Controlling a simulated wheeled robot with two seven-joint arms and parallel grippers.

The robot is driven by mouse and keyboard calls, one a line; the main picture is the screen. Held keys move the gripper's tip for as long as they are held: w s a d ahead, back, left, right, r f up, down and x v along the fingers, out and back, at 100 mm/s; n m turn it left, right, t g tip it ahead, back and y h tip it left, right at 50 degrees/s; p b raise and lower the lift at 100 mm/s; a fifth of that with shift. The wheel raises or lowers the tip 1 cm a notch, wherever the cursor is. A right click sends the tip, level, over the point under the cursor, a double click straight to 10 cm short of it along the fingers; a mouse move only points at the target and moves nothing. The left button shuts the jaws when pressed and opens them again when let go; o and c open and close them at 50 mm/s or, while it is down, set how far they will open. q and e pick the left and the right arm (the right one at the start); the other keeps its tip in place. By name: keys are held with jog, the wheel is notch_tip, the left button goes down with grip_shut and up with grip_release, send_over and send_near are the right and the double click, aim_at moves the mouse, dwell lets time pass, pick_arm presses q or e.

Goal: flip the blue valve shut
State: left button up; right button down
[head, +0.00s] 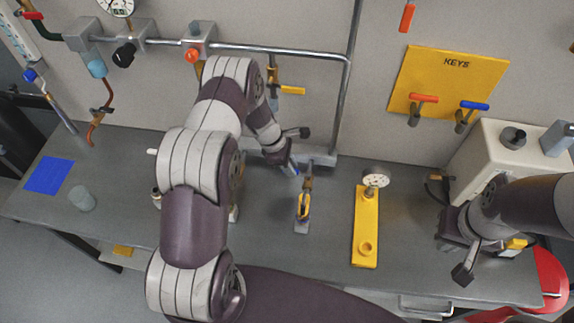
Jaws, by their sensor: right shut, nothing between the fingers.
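A blue valve handle (31,76) sits on a sloping metal pipe at the far left of the head view, by the wall. A small blue patch also shows beside my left gripper (290,167); I cannot tell whether it is a valve lever or part of the gripper. My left arm rises through the middle and bends down, with its gripper near the upright fitting with the yellow handle (303,207). Its fingertips are too small and partly hidden to tell open from shut. My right gripper (446,238) is shut and empty at the right, over the bench.
A yellow plate with a gauge (365,230) lies on the bench (330,260). A yellow KEYS board (448,80) holds red and blue T-handles (474,105). A pale box (497,150) stands right.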

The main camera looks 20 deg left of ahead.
pick_arm(q)
jog(key=o, duration=0.3)
jog(key=shift+s, duration=0.1)
jog(key=shift+a+r, duration=0.1)
jog(key=shift+r, duration=0.15)
jog(key=b+v, duration=0.3)
jog(key=v, duration=0.9)
jog(key=shift+r+b, duration=0.1)
jog(key=shift+b, duration=0.2)
